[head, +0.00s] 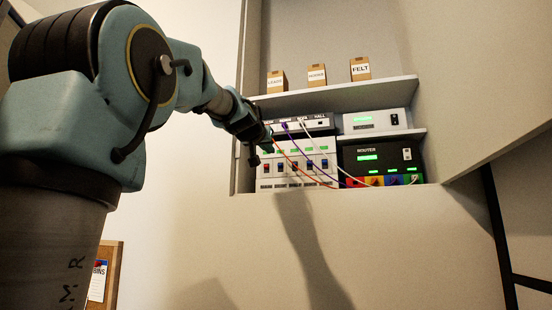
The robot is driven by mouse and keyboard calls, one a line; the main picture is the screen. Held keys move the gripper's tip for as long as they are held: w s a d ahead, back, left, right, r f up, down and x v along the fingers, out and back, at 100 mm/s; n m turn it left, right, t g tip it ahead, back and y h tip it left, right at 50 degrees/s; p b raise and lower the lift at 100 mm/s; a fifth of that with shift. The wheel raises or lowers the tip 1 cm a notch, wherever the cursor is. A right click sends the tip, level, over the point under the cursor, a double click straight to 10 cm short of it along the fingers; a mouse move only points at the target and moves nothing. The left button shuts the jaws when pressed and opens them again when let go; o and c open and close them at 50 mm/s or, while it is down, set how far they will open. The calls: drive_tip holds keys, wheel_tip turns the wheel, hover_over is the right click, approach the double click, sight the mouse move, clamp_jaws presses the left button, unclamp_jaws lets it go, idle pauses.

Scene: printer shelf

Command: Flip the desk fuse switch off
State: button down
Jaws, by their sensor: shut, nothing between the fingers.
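The white fuse panel (297,177) stands in the wall recess with a row of several small switches across its front. The leftmost switch (266,168) looks reddish and the others dark. Green indicators glow above them. The labels under the switches are too small to read, so I cannot tell which is the desk fuse or how each switch is set. My gripper (263,144) is shut and empty, in front of the panel's upper left, above the leftmost switch. It hides part of that corner; whether it touches the panel cannot be told.
A black-fronted strip (305,125) with labels, one reading HALL, sits above the panel. Red, purple and white cables run from it to colored sockets (375,181) below the router (367,157). A white device (374,121) and a shelf with boxes (361,69) are above.

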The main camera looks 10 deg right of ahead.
sight(279, 164)
drive_tip(key=p+x, duration=0.5)
drive_tip(key=x, duration=0.3)
drive_tip(key=shift+w+d+r, duration=0.1)
drive_tip(key=shift+w+d, duration=0.05)
drive_tip(key=shift+w, duration=0.2)
drive_tip(key=shift+w+d, duration=0.2)
drive_tip(key=shift+w, duration=0.25)
drive_tip(key=shift+s+a+f+b, duration=0.1)
drive_tip(key=shift+s+f+b, duration=0.2)
drive_tip(key=shift+f+b, duration=0.75)
drive_tip(key=shift+r+b, duration=0.1)
drive_tip(key=shift+b, duration=0.35)
drive_tip(key=shift+r, duration=0.1)
